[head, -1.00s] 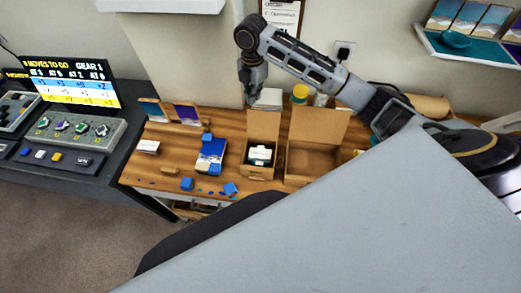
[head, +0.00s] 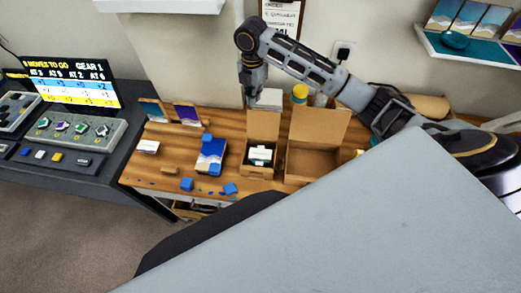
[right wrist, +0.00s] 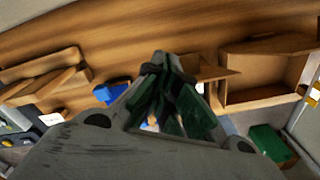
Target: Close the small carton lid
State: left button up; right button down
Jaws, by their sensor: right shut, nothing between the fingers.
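The small carton (head: 257,172) stands on the wooden table with its flap lid (head: 263,126) raised upright at the back. A white and dark item (head: 260,154) sits inside it. My right gripper (head: 248,103) is shut and empty, pointing down near the upper left edge of the raised lid. I cannot tell whether it touches the lid. In the right wrist view my shut fingers (right wrist: 165,62) hide much of the small carton; a brown flap (right wrist: 207,69) shows beside them. My left gripper is not in view.
A larger open carton (head: 312,179) stands just right of the small one, its lid (head: 321,124) also upright. A blue and white box (head: 211,155) and several blue pieces lie to the left. A yellow-topped container (head: 300,93) stands behind. The wall closes off the back.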

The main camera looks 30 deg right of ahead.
jog(key=shift+f, duration=0.15)
dwell(0.5)
notch_tip(320, 180, down, 6)
jog(key=shift+f, duration=0.15)
dwell(1.0)
jog(key=shift+s+a, duration=0.1)
dwell(0.3)
